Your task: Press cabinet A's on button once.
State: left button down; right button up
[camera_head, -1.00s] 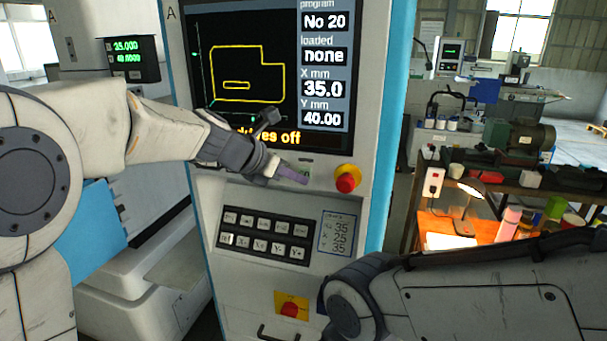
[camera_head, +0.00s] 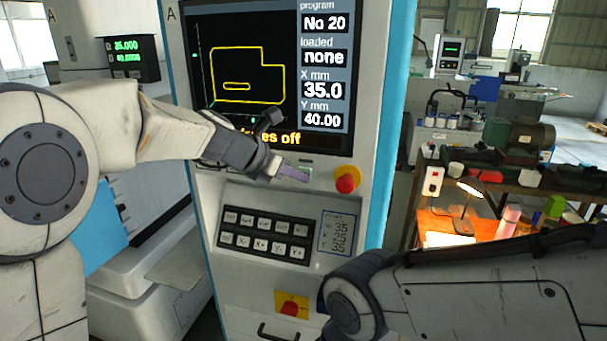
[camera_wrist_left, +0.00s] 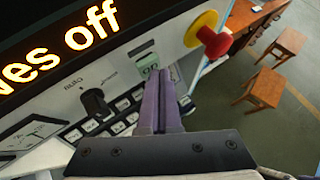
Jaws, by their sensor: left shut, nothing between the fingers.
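Cabinet A (camera_head: 372,120) stands in front of me, marked with an A at its top left; its screen (camera_head: 240,65) reads drives off. My left gripper (camera_head: 306,176) is shut and empty, its purple fingers pointing at the panel just left of the red emergency stop (camera_head: 345,184). In the left wrist view, a small pale green button (camera_wrist_left: 148,62) sits just beyond the fingertips (camera_wrist_left: 168,72), which partly cover its surroundings. I cannot tell whether they touch it. In the head view the gripper hides most of that spot. My right gripper is out of view.
A black rotary knob (camera_wrist_left: 96,102) marked auto is left of the fingers in the wrist view. A key pad (camera_head: 265,236) lies below, with a red switch on a yellow plate (camera_head: 291,304) lower down. A workbench with a lit lamp (camera_head: 470,190) stands at right.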

pick_arm(q)
jog(key=shift+w, duration=0.2)
jog(key=shift+s, duration=0.1)
dwell(0.4)
jog(key=shift+s+a, duration=0.2)
jog(key=shift+s, duration=0.5)
jog(key=shift+s, duration=0.1)
jog(key=s, duration=0.1)
jog(key=s+a, duration=0.1)
jog(key=s, duration=0.1)
jog(key=s+b, duration=0.1)
jog(key=shift+s+a, duration=0.25)
jog(key=shift+a, duration=0.05)
